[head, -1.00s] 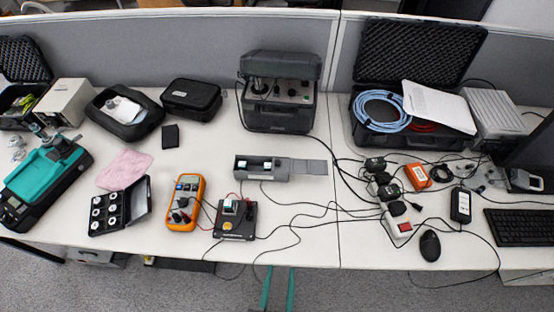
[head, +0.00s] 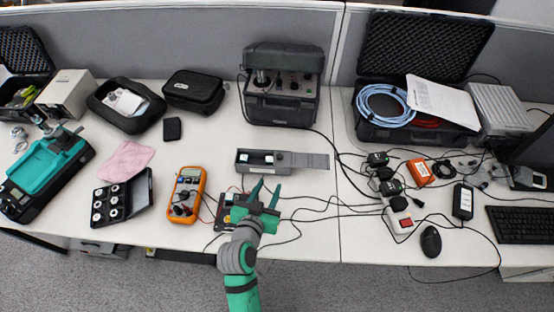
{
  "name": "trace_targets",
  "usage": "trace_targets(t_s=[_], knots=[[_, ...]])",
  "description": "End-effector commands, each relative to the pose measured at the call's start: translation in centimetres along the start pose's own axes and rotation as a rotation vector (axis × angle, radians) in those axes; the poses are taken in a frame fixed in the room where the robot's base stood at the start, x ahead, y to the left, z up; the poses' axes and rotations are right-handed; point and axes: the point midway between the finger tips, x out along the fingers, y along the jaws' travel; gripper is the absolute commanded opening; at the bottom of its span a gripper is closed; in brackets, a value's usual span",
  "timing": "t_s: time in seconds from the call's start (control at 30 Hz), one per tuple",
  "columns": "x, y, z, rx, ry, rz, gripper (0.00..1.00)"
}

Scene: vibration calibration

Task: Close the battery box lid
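The battery box (head: 262,171) is a small grey box in the middle of the table in the head view. Its left part is open at the top, and light battery-like shapes show inside. The flat grey lid (head: 313,161) extends out to the right of the box, away from the opening.
A circuit board (head: 228,203) lies partly hidden under my gripper. An orange multimeter (head: 188,195) lies to the left. A dark instrument case (head: 282,105) stands behind the box. Black cables (head: 330,207) run across the table right of my gripper.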

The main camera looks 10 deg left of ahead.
Motion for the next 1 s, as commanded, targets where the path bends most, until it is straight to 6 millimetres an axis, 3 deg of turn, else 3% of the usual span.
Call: trace_targets(t_s=[0.03,0.17,0.43,0.8,1.0], knots=[[0.5,-0.6,-1.2,0.008,0.008,0.01,0.36],[1.1,-1.1,-2.6,0.024,0.011,0.038,0.36],[2.5,-1.1,-3.1,0.03,0.011,0.053,0.36],[8.8,-0.8,-3.2,0.03,0.01,0.053,0.36],[11.2,-0.6,-3.2,0.03,0.01,0.053,0.36]])
